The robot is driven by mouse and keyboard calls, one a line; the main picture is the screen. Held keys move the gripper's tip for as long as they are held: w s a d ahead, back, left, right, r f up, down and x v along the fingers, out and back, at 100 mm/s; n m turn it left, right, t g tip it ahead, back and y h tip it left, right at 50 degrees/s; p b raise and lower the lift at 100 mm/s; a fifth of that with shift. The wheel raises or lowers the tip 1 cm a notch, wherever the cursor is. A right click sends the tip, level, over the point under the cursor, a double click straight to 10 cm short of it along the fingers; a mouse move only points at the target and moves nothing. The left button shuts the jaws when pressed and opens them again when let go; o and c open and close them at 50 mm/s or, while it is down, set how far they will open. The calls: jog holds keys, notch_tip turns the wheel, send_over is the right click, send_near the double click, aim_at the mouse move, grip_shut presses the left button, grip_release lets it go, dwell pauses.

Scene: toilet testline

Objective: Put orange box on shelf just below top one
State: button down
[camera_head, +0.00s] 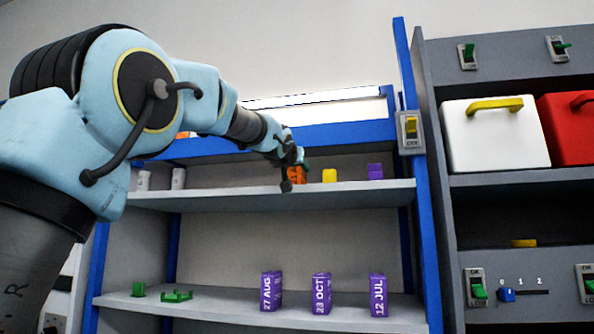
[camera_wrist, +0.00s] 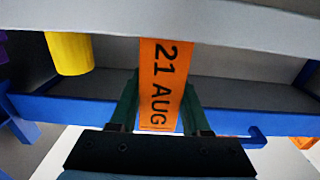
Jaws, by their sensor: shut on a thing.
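The orange box (camera_head: 298,174) is at the upper of the two grey shelves in the head view, near the middle of its front part. My gripper (camera_head: 291,178) is shut on it. In the wrist view the orange box (camera_wrist: 160,85), marked 21 AUG, sits between the two green fingers of my gripper (camera_wrist: 160,108). The box's end meets the grey shelf surface (camera_wrist: 225,20) in that view, but I cannot tell whether it rests on it. The shelf (camera_head: 240,194) also holds a yellow object (camera_head: 329,175) to the right of the box. My fingers hide part of the box.
A purple object (camera_head: 375,171) and two white cylinders (camera_head: 178,178) stand on the same shelf. A blue beam (camera_head: 340,134) runs above. The lower shelf (camera_head: 220,306) holds purple boxes (camera_head: 321,294) and green pieces (camera_head: 176,296). A blue post (camera_head: 409,100) bounds the right side.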

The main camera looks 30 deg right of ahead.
jog(key=shift+c, duration=1.8)
grip_release()
jog(key=shift+f, duration=0.1)
jog(key=shift+s, duration=0.1)
jog(key=b+v, duration=0.7)
jog(key=v, duration=0.5)
